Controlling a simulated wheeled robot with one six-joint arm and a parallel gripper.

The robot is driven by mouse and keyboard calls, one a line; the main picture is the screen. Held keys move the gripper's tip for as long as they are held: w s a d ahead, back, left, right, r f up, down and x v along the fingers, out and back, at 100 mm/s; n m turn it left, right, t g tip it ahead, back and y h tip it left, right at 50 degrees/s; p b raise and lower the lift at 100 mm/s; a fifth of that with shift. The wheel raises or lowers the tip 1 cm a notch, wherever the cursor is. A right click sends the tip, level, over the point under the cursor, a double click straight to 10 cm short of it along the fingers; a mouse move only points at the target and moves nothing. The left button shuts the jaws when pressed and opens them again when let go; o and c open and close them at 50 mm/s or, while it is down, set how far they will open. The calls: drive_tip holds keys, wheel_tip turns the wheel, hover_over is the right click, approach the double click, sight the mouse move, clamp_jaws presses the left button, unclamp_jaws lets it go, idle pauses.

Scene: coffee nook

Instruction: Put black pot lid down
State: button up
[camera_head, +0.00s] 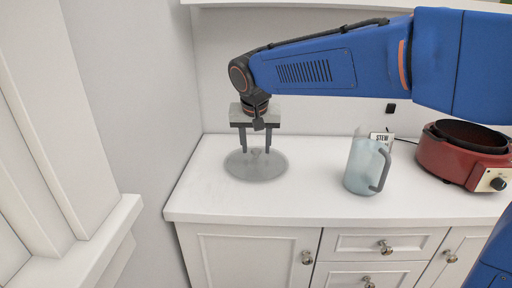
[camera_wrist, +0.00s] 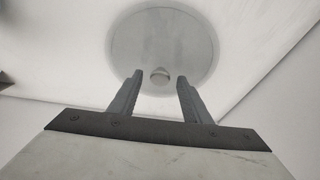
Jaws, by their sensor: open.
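A round, grey, see-through lid (camera_head: 256,171) with a small knob lies flat on the white counter at its left end. It looks grey rather than black. The lid (camera_wrist: 140,45) also shows in the wrist view, with its knob (camera_wrist: 160,75) just beyond and between the fingertips. My gripper (camera_head: 256,150) points down over the lid. Its two fingers are apart, one on each side of the knob. I cannot tell whether the fingertips touch the lid.
A light blue pitcher (camera_head: 362,168) with a grey handle stands on the counter right of the lid. A small card reading STEW (camera_head: 381,137) is behind it. A red pot (camera_head: 460,160) with a dark opening stands at the far right. The counter (camera_head: 315,165) between lid and pitcher is clear.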

drive_tip(key=v, duration=1.1)
drive_tip(key=shift+r, duration=0.25)
drive_tip(key=shift+s, duration=0.15)
